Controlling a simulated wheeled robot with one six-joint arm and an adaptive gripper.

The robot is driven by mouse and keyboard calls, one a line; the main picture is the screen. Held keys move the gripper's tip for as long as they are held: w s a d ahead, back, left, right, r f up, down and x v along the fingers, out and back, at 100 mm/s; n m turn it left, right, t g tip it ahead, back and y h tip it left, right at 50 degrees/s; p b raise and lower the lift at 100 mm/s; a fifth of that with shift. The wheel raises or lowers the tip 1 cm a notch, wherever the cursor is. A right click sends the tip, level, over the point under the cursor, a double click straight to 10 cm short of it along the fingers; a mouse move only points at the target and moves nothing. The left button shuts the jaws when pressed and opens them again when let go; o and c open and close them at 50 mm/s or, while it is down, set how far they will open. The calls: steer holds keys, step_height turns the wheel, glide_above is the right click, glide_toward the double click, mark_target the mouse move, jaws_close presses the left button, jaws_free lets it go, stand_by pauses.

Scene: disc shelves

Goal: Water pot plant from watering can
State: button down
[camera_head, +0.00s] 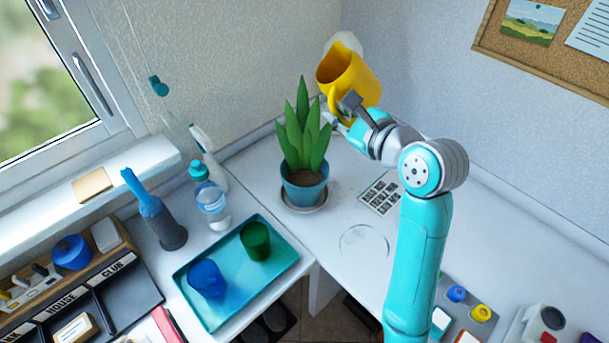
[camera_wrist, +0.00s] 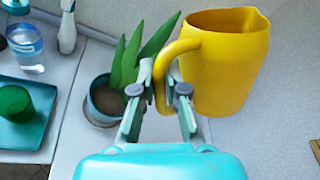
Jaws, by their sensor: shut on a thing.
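The yellow watering can (camera_head: 350,78) is held up in the air at the back corner, above and to the right of the plant. It looks tilted in the head view. My gripper (camera_head: 345,108) is shut on its handle; in the wrist view my gripper (camera_wrist: 160,95) has a finger on each side of the handle, and the can (camera_wrist: 225,62) hangs beyond it. The pot plant (camera_head: 303,140) has tall green leaves and stands in a blue pot (camera_head: 304,192) on a saucer. The pot (camera_wrist: 103,100) shows left of my fingers in the wrist view. No water is visible.
A teal tray (camera_head: 225,303) with a blue cup (camera_head: 206,279) and a green cup (camera_head: 255,241) lies left of the plant. A water bottle (camera_head: 211,205) and a spray bottle (camera_head: 207,155) stand behind it.

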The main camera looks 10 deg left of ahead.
stand_by(0.7)
steer(key=shift+d+m, duration=0.1)
steer(key=shift+m, duration=0.2)
steer(key=w+d+f+m+y, duration=0.1)
steer(key=f+m, duration=0.1)
steer(key=f, duration=0.6)
steer(key=w+d+f+m+y, duration=0.1)
steer(key=d+f+m+y, duration=0.1)
steer(key=f, duration=0.7)
steer(key=shift+d+m+y+b, duration=0.3)
steer(key=shift+m+b, duration=0.1)
steer(key=shift+m, duration=0.4)
steer(key=shift+w, duration=0.15)
